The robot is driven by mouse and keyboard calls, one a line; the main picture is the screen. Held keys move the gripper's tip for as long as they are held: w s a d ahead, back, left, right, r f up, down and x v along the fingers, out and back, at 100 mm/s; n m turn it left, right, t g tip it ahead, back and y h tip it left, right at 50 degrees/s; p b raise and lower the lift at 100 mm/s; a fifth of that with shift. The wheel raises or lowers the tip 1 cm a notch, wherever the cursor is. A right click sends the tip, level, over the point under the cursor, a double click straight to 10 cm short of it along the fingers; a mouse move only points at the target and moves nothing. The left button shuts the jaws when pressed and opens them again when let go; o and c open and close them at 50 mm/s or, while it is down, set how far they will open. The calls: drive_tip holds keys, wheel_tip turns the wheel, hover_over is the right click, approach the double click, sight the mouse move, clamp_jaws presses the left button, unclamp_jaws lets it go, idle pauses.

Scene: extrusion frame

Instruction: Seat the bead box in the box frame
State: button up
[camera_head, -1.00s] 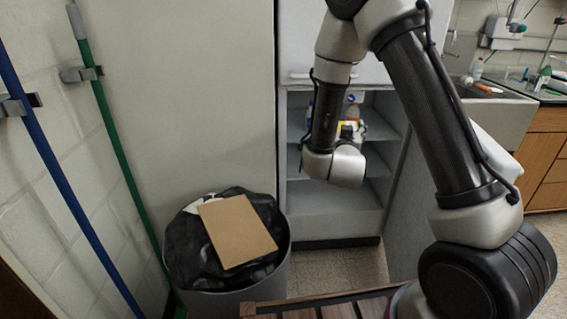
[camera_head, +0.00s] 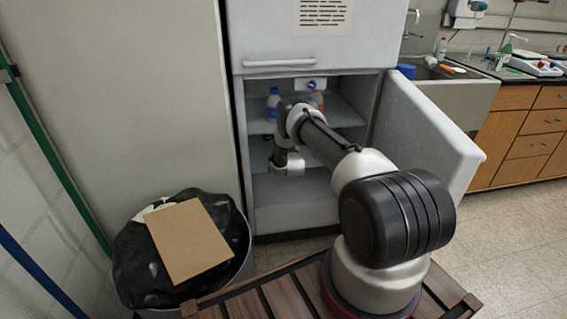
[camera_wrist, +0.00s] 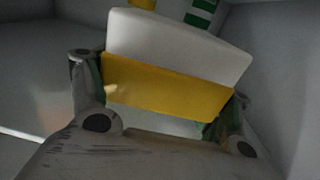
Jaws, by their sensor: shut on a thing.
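My gripper (camera_wrist: 158,94) is shut on a box (camera_wrist: 178,42), white on top with a yellow band below, in the wrist view. I take it to be the bead box. One finger grips each side, and the box looks slightly tilted in the picture. In the head view my arm reaches into the open cabinet; my gripper and the held box are hidden there behind my wrist. I cannot make out a box frame in either view.
The cabinet's shelf (camera_head: 345,112) bears a blue-capped bottle (camera_head: 273,103). Its open door (camera_head: 430,125) stands to the right of my arm. A bin (camera_head: 240,262) with a black bag and brown cardboard (camera_head: 190,240) stands at left. A green-and-white striped item (camera_wrist: 202,12) is beyond the box.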

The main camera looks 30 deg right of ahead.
drive_tip(key=shift+w+a+f+y, duration=0.1)
drive_tip(key=shift+w+f+y, duration=0.1)
drive_tip(key=shift+w, duration=0.25)
drive_tip(key=shift+w+a+f+y, duration=0.1)
drive_tip(key=shift+w+f, duration=0.05)
drive_tip(key=shift+w, duration=0.3)
wheel_tip(320, 180, down, 4)
drive_tip(key=shift+d+f, duration=0.1)
drive_tip(key=shift+f, duration=2.05)
drive_tip(key=shift+f, duration=0.15)
drive_tip(key=o, duration=1.3)
